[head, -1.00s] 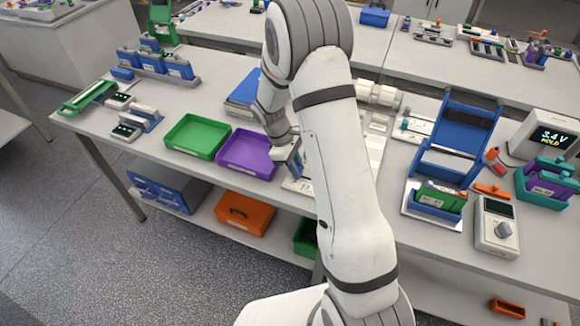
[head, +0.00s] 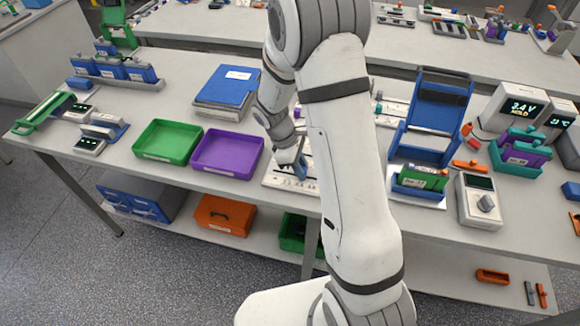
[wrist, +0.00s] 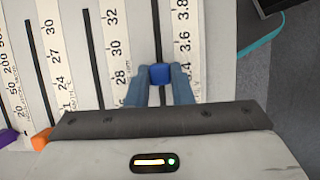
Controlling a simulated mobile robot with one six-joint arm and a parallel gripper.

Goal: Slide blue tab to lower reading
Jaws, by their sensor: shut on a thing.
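The blue tab (wrist: 160,74) sits in a dark slot beside a printed scale in the wrist view. It is about level with the 3.4 mark; 3.6 and 3.8 lie farther up the picture. My gripper (wrist: 160,79) is shut on the tab, with one blue-grey finger on each side. In the head view my gripper (head: 299,168) is low over the white slider board (head: 275,179) near the table's front edge. My arm covers part of the board, and the tab cannot be made out there.
In the wrist view, an orange tab (wrist: 41,139) and a purple tab (wrist: 7,138) sit to the left. In the head view, a purple tray (head: 228,154) and a green tray (head: 168,142) lie left of the board. A blue stand (head: 436,115) is to the right.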

